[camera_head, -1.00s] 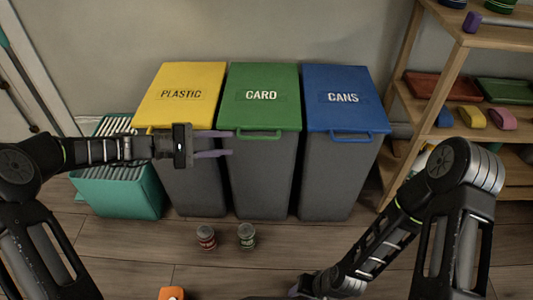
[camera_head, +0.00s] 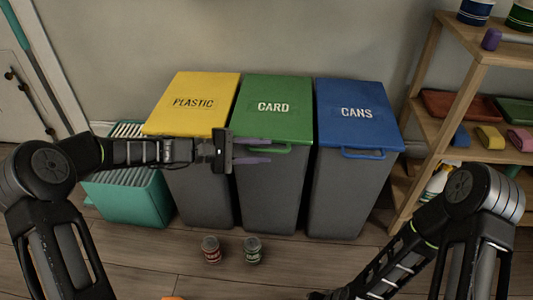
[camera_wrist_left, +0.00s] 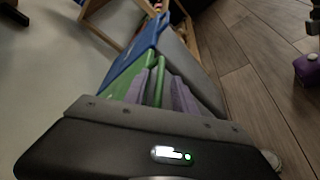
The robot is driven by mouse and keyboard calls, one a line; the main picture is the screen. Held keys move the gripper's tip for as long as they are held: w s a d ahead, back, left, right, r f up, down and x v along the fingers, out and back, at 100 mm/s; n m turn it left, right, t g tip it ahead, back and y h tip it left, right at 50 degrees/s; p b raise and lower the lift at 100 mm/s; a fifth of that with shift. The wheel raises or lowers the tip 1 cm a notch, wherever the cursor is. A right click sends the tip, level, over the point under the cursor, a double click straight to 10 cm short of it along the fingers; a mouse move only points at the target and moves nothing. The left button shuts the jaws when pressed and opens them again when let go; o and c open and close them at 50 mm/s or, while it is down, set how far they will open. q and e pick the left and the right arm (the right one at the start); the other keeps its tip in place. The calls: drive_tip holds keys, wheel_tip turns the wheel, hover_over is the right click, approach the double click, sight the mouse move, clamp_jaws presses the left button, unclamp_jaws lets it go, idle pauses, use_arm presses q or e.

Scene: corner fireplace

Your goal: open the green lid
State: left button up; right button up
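The green lid (camera_head: 275,100) marked CARD is shut on the middle grey bin, with a green bar handle (camera_head: 284,150) at its front edge. My left gripper (camera_head: 254,151) reaches in from the left at the handle. Its purple fingers are spread, one above the other in the head view, and overlap the left part of the handle. In the left wrist view, the green handle (camera_wrist_left: 160,78) shows between the two fingers; I cannot tell whether they touch it. My right arm is at the lower right in the head view, its fingertips out of the picture.
A yellow PLASTIC lid (camera_head: 196,103) is left of the green lid, and a blue CANS lid (camera_head: 355,112) is right. A teal crate (camera_head: 128,202) stands at the left. A wooden shelf (camera_head: 425,130) is at the right.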

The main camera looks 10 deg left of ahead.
use_arm(q)
drive_tip(key=shift+x, duration=0.9)
drive_tip(key=shift+c, duration=0.4)
clamp_jaws()
idle(0.4)
